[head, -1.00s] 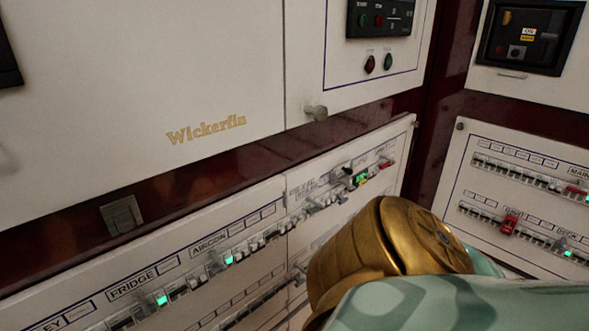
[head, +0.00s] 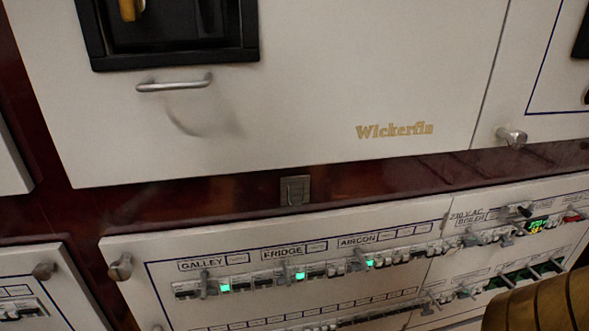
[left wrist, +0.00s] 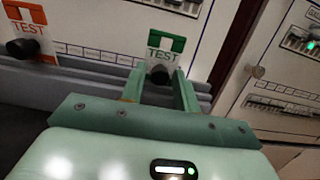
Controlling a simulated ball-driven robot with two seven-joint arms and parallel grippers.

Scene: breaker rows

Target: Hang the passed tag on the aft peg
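In the left wrist view, a green-and-white tag (left wrist: 166,42) marked TEST is straight ahead of my left gripper (left wrist: 159,80). A dark round knob (left wrist: 160,75) shows at the tag's lower part. The two green fingers stand apart, one on each side of the knob, with a visible gap around it; I see no contact. A similar orange-and-white tag (left wrist: 27,30), also marked TEST with a dark knob, is to the left. No peg is labelled aft. Neither gripper shows in the head view, and my right gripper is in no view.
A white cabinet front (head: 290,90) with a bar handle (head: 174,85) and the name Wickerfin fills the head view's upper part. A breaker panel (head: 130,245) lies below a dark wood rail (head: 380,180) with a grey latch (head: 295,190). A bronze arm part of mine fills the lower right corner.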

